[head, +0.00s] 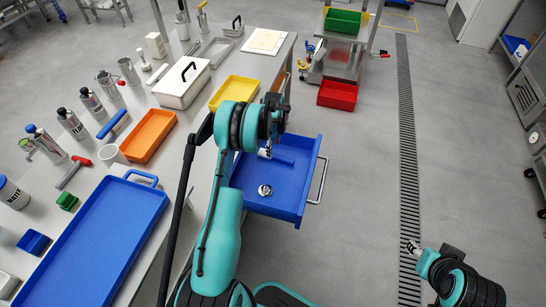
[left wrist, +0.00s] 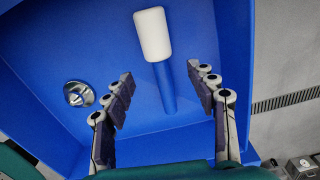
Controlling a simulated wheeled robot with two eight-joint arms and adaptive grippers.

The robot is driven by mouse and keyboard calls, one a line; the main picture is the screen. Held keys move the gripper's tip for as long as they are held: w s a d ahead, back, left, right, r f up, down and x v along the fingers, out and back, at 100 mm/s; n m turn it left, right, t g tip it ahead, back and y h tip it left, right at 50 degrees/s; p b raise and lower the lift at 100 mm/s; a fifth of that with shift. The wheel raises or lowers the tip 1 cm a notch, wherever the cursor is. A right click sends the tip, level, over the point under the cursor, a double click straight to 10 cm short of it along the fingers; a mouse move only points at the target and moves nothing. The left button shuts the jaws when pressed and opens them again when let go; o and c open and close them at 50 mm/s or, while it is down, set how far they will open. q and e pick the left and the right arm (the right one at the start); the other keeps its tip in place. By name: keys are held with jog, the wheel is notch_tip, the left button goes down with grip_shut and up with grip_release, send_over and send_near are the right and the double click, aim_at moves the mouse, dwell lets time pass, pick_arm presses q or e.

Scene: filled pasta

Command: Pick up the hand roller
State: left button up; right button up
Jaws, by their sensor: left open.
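The hand roller, with a white cylinder and a blue handle, lies inside the open blue drawer (head: 308,196). In the left wrist view the roller (left wrist: 153,36) points away from me, its handle running down between my fingers. In the head view its blue handle (head: 284,159) shows partly, the rest hidden by my arm. My left gripper (left wrist: 160,74) is open above the handle, one finger on each side, with no contact visible. It also shows in the head view (head: 268,147), largely hidden by its wrist. My right gripper (head: 413,248) is low at the right, away from the drawer; its fingers are too small to judge.
A round metal piece (left wrist: 78,94) lies in the drawer left of the roller. The drawer walls stand close around my left gripper. The table beside it holds a blue tray (head: 150,204), an orange tray (head: 150,136) and a yellow tray (head: 235,90).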

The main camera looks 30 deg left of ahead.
aim_at(276, 157)
pick_arm(q)
jog(key=f+b, duration=0.1)
jog(key=f, duration=0.1)
jog(key=f+b, duration=0.1)
jog(key=f, duration=0.1)
jog(key=shift+a, duration=0.4)
jog(key=shift+f, duration=0.35)
jog(key=shift+r, duration=0.1)
jog(key=shift+c, duration=0.8)
jog(key=c, duration=1.1)
jog(key=shift+c, duration=0.2)
